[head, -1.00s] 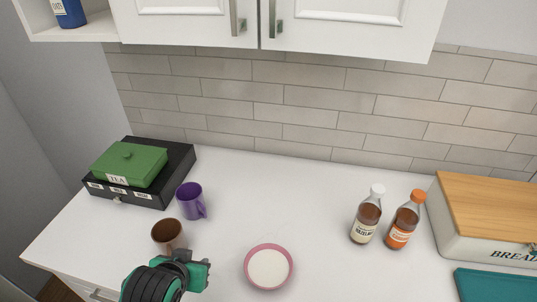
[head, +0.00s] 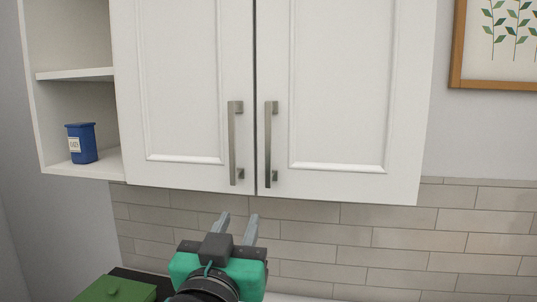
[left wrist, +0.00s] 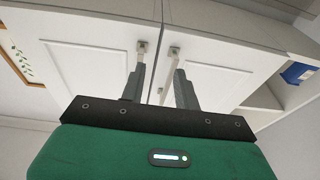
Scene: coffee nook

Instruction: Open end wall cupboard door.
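The white wall cupboard has a left door (head: 185,85) and a right door (head: 340,90), both shut, with a thin seam between them. The left door's metal bar handle (head: 234,145) and the right door's handle (head: 269,145) stand upright beside the seam. My left gripper (head: 238,217) is below the doors' lower edge, pointing up, its two fingers apart and nothing between them. In the left wrist view, the open gripper (left wrist: 160,72) shows in front of the doors, with both handles beyond the fingertips. I see no contact with either handle. My right gripper is out of view.
An open shelf (head: 75,75) with a blue canister (head: 82,143) adjoins the cupboard on the left. A green tea box (head: 115,289) is at the lower left. A framed picture (head: 497,45) hangs at the right. The space before the tiled wall (head: 400,240) is clear.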

